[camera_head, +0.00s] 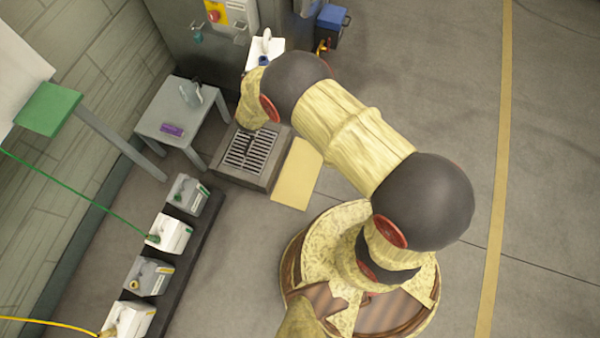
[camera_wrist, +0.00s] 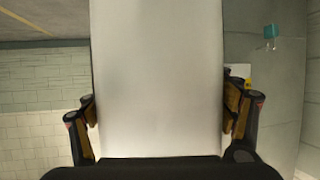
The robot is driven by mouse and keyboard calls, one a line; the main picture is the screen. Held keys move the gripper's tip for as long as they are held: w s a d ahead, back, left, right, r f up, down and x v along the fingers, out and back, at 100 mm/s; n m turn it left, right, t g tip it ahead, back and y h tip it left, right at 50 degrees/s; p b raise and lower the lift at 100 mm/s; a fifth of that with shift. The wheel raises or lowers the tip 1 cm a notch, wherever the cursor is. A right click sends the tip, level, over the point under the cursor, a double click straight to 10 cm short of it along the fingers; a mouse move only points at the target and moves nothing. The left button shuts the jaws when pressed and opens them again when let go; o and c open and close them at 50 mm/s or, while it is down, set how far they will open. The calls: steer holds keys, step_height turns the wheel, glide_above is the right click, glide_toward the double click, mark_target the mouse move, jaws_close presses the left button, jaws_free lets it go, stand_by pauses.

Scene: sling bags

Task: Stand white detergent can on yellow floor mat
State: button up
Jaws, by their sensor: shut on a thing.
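The white detergent can (camera_head: 262,48) shows at the top of the head view, with a blue cap and a handle, partly hidden by my arm. Its pale flat side (camera_wrist: 157,70) fills the middle of the wrist view. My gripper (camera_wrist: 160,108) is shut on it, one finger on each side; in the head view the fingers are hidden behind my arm. The yellow floor mat (camera_head: 296,175) lies flat and bare on the floor, right of the drain grate and below the can in the picture.
A grated drain box (camera_head: 224,175) borders the mat on the left. A grey table (camera_head: 160,120) holds a purple item. Several other cans, grey and white, stand on a dark rack (camera_head: 180,235), some with hoses. A blue box (camera_head: 331,25) stands at the top. Floor at right is clear.

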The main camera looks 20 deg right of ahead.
steer(key=s+a+f+m+h, duration=0.1)
steer(key=s+a+f, duration=0.1)
steer(key=f, duration=0.8)
steer(key=s+a+f+g+p, duration=0.1)
steer(key=a+f, duration=0.2)
steer(key=f, duration=0.7)
steer(key=s+a+f+m+h, duration=0.1)
steer(key=s+a+f, duration=0.1)
steer(key=f, duration=0.7)
steer(key=s+d+f+p, duration=0.1)
steer(key=s+d+f, duration=0.3)
steer(key=s+f, duration=0.6)
steer(key=s+d+f, duration=0.3)
steer(key=s+f, duration=0.5)
steer(key=f, duration=0.3)
steer(key=w+d+f+b, duration=0.8)
steer(key=w+f+b, duration=0.2)
steer(key=f, duration=0.3)
steer(key=shift+w+f+m+g+h, duration=0.25)
steer(key=shift+w+m+g+h, duration=0.15)
steer(key=shift+w, duration=0.3)
steer(key=o, duration=1.3)
steer(key=shift+o, duration=0.4)
